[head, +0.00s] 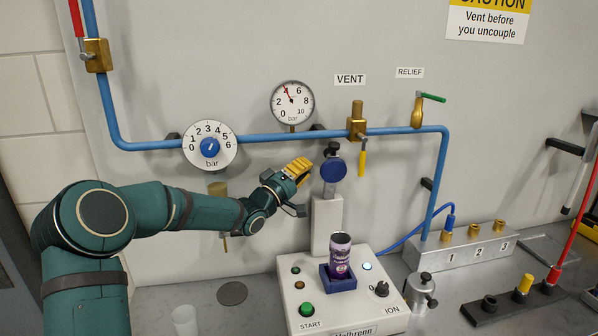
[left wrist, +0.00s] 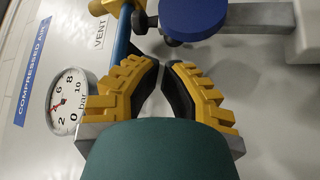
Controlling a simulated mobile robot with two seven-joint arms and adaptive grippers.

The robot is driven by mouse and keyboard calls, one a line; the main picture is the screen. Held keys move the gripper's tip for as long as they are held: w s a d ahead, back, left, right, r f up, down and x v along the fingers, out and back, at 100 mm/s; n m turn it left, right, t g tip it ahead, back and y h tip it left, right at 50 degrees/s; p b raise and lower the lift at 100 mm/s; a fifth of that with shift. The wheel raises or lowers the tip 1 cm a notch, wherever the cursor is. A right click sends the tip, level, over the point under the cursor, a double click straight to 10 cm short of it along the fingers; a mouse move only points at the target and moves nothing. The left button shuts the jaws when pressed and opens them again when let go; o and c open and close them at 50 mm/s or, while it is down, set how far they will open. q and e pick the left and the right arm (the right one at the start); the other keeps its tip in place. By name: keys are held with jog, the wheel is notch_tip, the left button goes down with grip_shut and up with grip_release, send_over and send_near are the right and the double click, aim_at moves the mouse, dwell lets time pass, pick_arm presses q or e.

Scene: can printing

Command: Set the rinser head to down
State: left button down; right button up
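The rinser head appears to be the round blue head (head: 333,169) with a dark knob at the top of the pale column (head: 327,222). It stands well above the purple can (head: 340,252), with a clear gap between. My left gripper (head: 308,164), with yellow ridged fingers, is just left of the blue head and looks apart from it. In the left wrist view the blue head (left wrist: 193,15) is beyond the fingertips (left wrist: 161,65). The tips are close together with a narrow gap and nothing held between them. My right gripper is not in view.
The can stands in a blue holder (head: 338,283) on a white machine (head: 300,310) with a START button. Blue pipe (head: 270,137), a pressure gauge (head: 293,102) and a brass VENT valve (head: 356,120) are on the wall close above my gripper. A dial (head: 209,147) is left.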

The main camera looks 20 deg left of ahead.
aim_at(330, 175)
pick_arm(q)
jog(key=x, duration=0.5)
jog(key=shift+w+d+p, duration=0.1)
jog(key=shift+w+p, duration=0.3)
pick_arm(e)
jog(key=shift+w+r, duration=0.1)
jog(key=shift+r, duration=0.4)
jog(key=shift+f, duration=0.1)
